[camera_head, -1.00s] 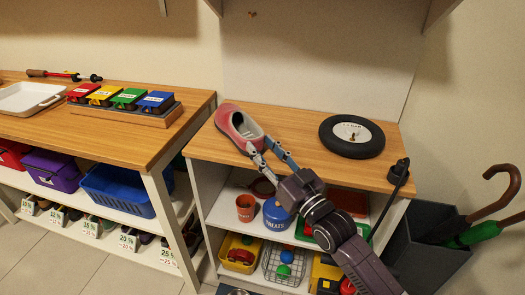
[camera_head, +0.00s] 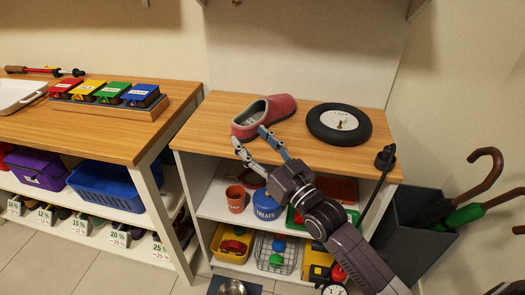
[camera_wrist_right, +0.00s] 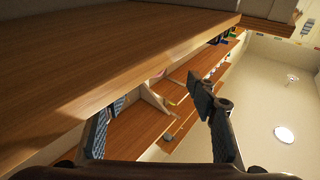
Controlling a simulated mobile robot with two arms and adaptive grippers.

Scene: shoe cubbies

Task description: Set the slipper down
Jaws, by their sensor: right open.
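The slipper (camera_head: 280,108), pinkish red with a grey sole and pale lining, lies on the wooden top of the right shelf unit (camera_head: 215,112), left of the round black disc. It appears to rest sole down, its opening facing left. My right gripper (camera_head: 250,136) is open and empty at the front edge of this top, its fingertips just in front of the slipper. Whether a fingertip still touches it I cannot tell. In the right wrist view the open fingers (camera_wrist_right: 150,115) have nothing between them, and the slipper does not show. My left gripper is out of view.
The lower shelves hold a blue pot (camera_head: 266,206), an orange cup (camera_head: 236,199) and baskets. Umbrellas stand in a grey bin (camera_head: 415,222).

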